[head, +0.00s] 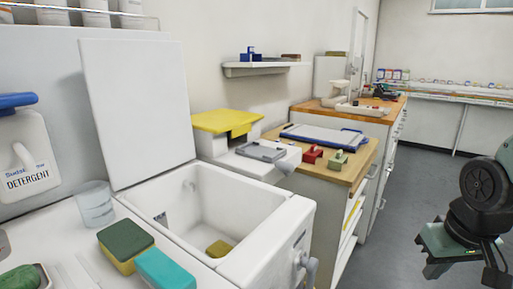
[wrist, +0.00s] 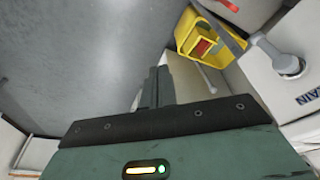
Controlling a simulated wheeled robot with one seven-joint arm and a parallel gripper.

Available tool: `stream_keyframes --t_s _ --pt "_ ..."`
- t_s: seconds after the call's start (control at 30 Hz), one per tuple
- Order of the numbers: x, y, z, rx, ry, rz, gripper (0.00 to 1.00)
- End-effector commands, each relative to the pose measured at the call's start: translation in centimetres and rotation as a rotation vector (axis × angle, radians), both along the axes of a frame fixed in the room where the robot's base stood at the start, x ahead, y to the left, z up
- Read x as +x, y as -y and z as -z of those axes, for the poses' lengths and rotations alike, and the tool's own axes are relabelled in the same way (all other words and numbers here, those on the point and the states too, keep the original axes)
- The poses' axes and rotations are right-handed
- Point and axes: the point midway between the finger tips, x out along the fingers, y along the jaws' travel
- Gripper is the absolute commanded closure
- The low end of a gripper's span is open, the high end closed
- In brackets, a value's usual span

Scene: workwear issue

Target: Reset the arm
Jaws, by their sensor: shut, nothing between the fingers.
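My gripper (wrist: 155,86) shows in the wrist view with its dark fingers together and nothing between them. In the head view my green gripper (head: 440,252) hangs at the right edge, over the grey floor and away from the counters. It touches nothing that I can see. Part of my arm is cut off by the frame edge.
A white sink (head: 215,215) with a raised lid (head: 137,108) stands at left. A sponge (head: 218,248) lies in it. A wooden-topped cabinet (head: 357,157) stands beyond. The wrist view shows a yellow bucket (wrist: 186,33) on the floor. The floor (head: 400,200) near my gripper looks clear.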

Motion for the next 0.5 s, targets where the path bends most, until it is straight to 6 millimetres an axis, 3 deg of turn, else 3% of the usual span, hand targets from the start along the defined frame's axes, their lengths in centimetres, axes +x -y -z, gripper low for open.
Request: stream_keyframes --t_s 0.1,0.27,0.5 --pt "-1.3 -4.3 -0.4 0.010 -0.026 -0.120 1.00" --pt "-4.0 -9.7 -1.0 0.013 -0.079 -0.294 1.00" --pt "-10.2 -16.3 -1.8 -0.009 -0.163 -0.562 1.00"
